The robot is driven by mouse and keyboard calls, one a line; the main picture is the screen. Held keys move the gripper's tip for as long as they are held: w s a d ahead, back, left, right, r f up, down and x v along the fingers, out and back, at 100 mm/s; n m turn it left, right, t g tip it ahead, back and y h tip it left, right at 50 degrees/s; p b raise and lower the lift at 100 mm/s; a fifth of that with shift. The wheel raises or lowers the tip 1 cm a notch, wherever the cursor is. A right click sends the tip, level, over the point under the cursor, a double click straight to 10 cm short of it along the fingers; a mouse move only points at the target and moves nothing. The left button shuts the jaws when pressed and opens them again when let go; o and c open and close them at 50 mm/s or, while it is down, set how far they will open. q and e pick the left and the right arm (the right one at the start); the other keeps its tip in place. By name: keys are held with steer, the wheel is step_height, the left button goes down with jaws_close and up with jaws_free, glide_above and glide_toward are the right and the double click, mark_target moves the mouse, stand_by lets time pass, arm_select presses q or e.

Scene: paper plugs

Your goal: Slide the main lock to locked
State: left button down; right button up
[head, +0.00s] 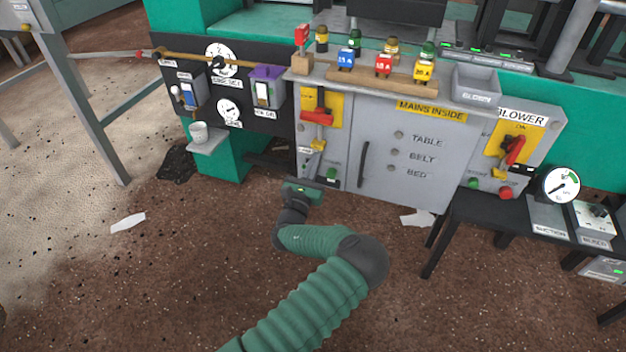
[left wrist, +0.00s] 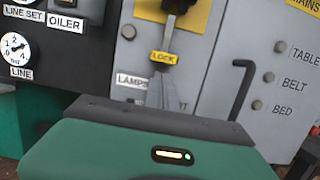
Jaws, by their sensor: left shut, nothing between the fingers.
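The main lock (head: 318,145) is a small yellow tab under the red-handled main switch (head: 316,117) on the grey cabinet. In the left wrist view the yellow tab (left wrist: 163,57) reads LOCK and sits below a grey bar on the yellow switch plate. My left gripper (left wrist: 164,80) is shut and empty. In that view its fingertips appear just below the tab; I cannot tell whether they touch it. In the head view the green gripper body stands low in front of the cabinet's left part. My right gripper is not in view.
A dark door handle (head: 363,165) stands out right of the lock. A LAMPS label (left wrist: 132,81) is left of the fingers. A shelf with a white cup (head: 199,132) is further left. The blower switch (head: 513,150) is at the right. Open floor lies in front.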

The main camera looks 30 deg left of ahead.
mark_target(319, 136)
arm_select(q)
steer(key=shift+r, duration=0.4)
step_height(319, 136, up, 3)
steer(key=shift+p, duration=1.2)
